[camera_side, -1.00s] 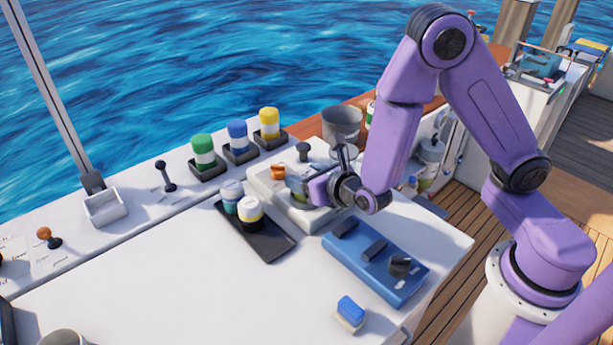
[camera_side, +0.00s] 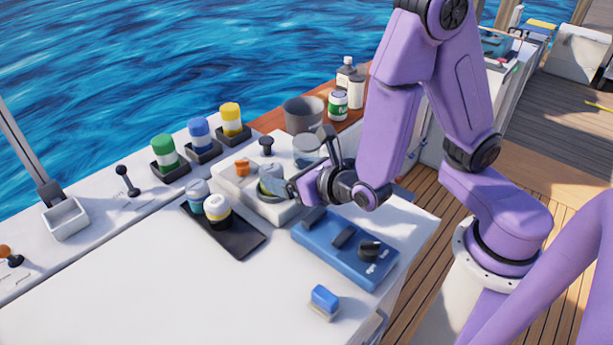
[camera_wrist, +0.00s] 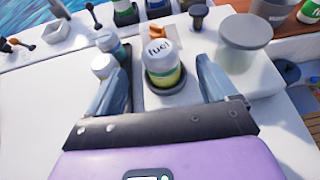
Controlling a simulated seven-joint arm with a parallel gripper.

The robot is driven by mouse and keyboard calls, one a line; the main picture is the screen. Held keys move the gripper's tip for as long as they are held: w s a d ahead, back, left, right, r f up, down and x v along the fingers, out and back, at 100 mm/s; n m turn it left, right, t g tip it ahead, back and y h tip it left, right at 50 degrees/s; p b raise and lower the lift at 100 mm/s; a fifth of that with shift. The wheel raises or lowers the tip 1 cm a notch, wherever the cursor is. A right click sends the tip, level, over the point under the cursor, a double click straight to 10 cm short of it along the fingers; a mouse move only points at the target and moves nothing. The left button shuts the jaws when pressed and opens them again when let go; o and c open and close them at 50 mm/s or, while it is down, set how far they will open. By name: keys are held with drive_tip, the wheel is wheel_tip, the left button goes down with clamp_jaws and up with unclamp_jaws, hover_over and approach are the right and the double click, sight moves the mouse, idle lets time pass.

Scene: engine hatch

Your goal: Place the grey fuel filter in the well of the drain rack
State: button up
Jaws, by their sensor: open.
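The fuel filter (camera_wrist: 160,66) has a grey-white top marked "fuel" and a yellow-green lower band. It stands upright in a dark round recess in a white block (camera_side: 282,212). My gripper (camera_wrist: 158,84) is open, with one blue-grey finger on each side of the filter; I see gaps, so it is not gripped. In the side view the fingers partly hide the filter (camera_side: 268,184). A black tray (camera_side: 238,243) left of the block holds two filters, one grey-topped (camera_side: 198,190) and one white-topped (camera_side: 217,206). I cannot tell which fixture is the drain rack.
A clear grey-lidded jar (camera_wrist: 244,44) stands close to the right finger. A black knob (camera_side: 266,144) and orange knob (camera_side: 242,167) rise from the block. Green, blue and yellow filters stand behind. A blue switch box (camera_side: 345,248) lies in front. The white top at front left is clear.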

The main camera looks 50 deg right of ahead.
drive_tip(key=shift+v, duration=2.45)
drive_tip(key=s+d+r+m+g+h, duration=0.1)
drive_tip(key=s+d+m+g+h, duration=0.45)
drive_tip(key=d+m, duration=0.55)
drive_tip(key=s+a+r+m+g+y, duration=0.1)
drive_tip(key=s+m+g+y, duration=0.2)
drive_tip(key=s+m, duration=0.3)
drive_tip(key=s+a+r+m+g+y, duration=0.1)
drive_tip(key=s+a+m+g+y, duration=0.1)
drive_tip(key=s+m+g+y, duration=0.1)
drive_tip(key=s+m+g, duration=0.1)
drive_tip(key=s+m, duration=0.1)
drive_tip(key=s, duration=0.1)
drive_tip(key=shift+r+m+g+y, duration=0.35)
drive_tip(key=shift+m, duration=0.05)
